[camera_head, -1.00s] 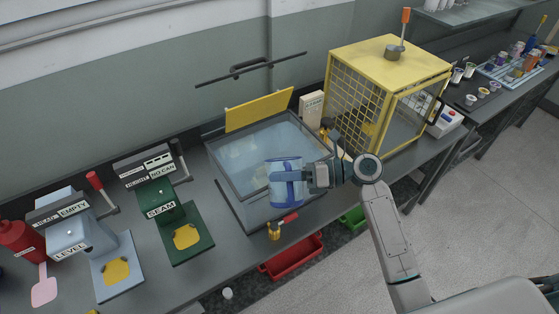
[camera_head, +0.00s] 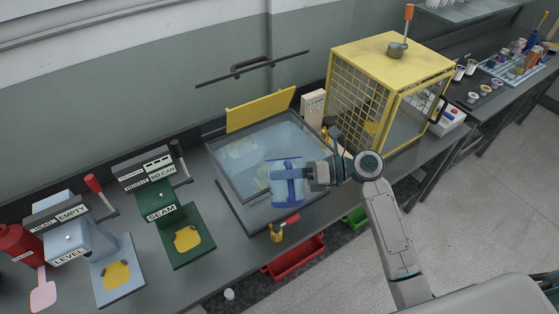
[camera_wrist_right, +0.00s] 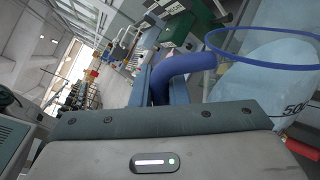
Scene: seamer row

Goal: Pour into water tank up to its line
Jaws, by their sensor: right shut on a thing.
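The water tank (camera_head: 226,172) is a clear, grey-rimmed, open-topped box on the bench in the head view, with pale blue water inside. Its fill line cannot be made out. My right gripper (camera_head: 309,174) is shut on the blue handle of a clear jug (camera_head: 275,172), holding it over the tank's front right part. The jug's blue rim (camera_wrist_right: 222,50) and its blue handle (camera_wrist_right: 180,68) show in the right wrist view. The jug looks tilted in the head view; no stream of water can be made out. My left gripper is not in view.
A yellow flap (camera_head: 260,109) stands behind the tank. A yellow mesh cage (camera_head: 392,62) stands to its right, and the green SEAM machine (camera_head: 160,207) to its left. A red bin (camera_head: 293,258) and a green bin (camera_head: 355,218) sit below the bench's front edge.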

